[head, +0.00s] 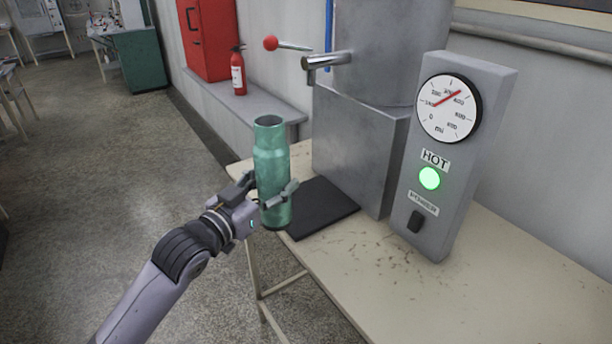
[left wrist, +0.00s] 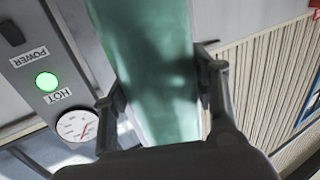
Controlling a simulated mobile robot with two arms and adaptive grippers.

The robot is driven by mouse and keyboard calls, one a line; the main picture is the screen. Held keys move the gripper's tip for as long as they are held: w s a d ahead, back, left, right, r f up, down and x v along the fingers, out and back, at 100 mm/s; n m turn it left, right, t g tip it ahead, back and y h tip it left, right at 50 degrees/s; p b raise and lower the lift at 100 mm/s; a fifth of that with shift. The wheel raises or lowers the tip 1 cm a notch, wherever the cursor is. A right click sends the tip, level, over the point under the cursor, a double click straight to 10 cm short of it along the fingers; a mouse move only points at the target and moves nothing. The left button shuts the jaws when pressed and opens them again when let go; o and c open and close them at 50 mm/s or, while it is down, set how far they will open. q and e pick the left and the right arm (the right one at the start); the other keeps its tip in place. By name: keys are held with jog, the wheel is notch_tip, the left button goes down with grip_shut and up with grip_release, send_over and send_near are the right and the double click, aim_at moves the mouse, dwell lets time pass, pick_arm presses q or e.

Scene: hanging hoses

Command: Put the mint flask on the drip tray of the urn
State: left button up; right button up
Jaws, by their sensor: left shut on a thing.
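The mint flask (head: 271,165) is a tall green bottle with an open neck, held upright. My left gripper (head: 273,194) is shut around its lower body, and in the left wrist view the flask (left wrist: 150,65) stands between the two fingers (left wrist: 158,88). The flask overlaps the left edge of the black drip tray (head: 323,206) in the head view; I cannot tell if its base is above the tray or touches anything. The grey metal urn (head: 362,135) has a spout (head: 327,62) with a red-knobbed lever (head: 271,43) above the tray. My right gripper is not in view.
A grey panel (head: 446,210) with a dial, a lit green HOT lamp and a power switch stands right of the urn. The beige table (head: 400,290) has free room in front. A fire extinguisher (head: 238,72) stands on a ledge behind.

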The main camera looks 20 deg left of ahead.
pick_arm(q)
jog(key=w+d+f+p, duration=0.1)
jog(key=w, duration=0.5)
jog(key=w+d+f+p, duration=0.1)
jog(key=w+d+f, duration=0.1)
jog(key=w, duration=0.4)
jog(key=shift+w+d+f, duration=0.2)
jog(key=shift+w+d, duration=0.1)
jog(key=shift+w, duration=0.1)
jog(key=shift+f, duration=0.1)
jog(key=o, duration=1.4)
jog(key=shift+f, duration=0.1)
